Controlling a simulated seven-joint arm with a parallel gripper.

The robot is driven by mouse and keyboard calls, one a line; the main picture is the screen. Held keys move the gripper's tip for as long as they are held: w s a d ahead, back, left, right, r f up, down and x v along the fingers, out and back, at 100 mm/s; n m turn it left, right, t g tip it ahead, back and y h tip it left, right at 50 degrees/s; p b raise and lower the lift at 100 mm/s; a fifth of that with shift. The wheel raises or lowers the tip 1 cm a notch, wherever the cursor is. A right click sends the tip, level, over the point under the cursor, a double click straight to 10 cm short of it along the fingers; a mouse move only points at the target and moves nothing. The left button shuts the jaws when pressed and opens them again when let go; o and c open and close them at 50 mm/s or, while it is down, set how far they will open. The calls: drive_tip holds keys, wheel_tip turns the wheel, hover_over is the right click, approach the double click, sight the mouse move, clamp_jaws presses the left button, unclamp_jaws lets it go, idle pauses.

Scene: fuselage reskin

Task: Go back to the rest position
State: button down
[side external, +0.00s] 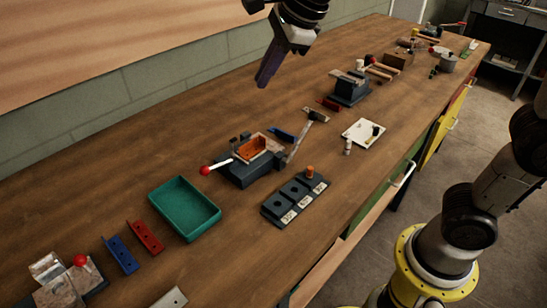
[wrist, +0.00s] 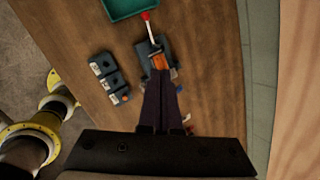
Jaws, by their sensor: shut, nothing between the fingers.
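My gripper (side external: 264,78) is shut and empty, high above the workbench near the back wall in the side view. In the wrist view its dark fingers (wrist: 159,88) lie together and point toward the clamp fixture (wrist: 150,50). The fixture also shows in the side view (side external: 238,172), well below the gripper, with an orange part (side external: 252,148) seated in it and a red-knobbed lever. The gripper touches nothing. The fingers hide part of the bench in the wrist view.
A green tray (side external: 184,209) stands left of the fixture, with red (side external: 146,238) and blue (side external: 121,254) brackets beside it. A dark block with several pockets (side external: 294,198) sits in front. A second fixture (side external: 350,88) and tools stand further right. The bench (side external: 120,195) has bare room along the wall.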

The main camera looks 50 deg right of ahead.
drive_tip(key=s+d+n, duration=0.3)
drive_tip(key=s+d, duration=0.3)
drive_tip(key=s, duration=0.1)
drive_tip(key=s+d+f+n, duration=0.2)
drive_tip(key=s+f+n, duration=0.3)
drive_tip(key=n, duration=0.5)
drive_tip(key=s+d+f+n+h, duration=0.1)
drive_tip(key=s+f+n, duration=0.3)
drive_tip(key=s+n, duration=0.6)
drive_tip(key=shift+d+f, duration=0.4)
drive_tip(key=shift+d, duration=0.35)
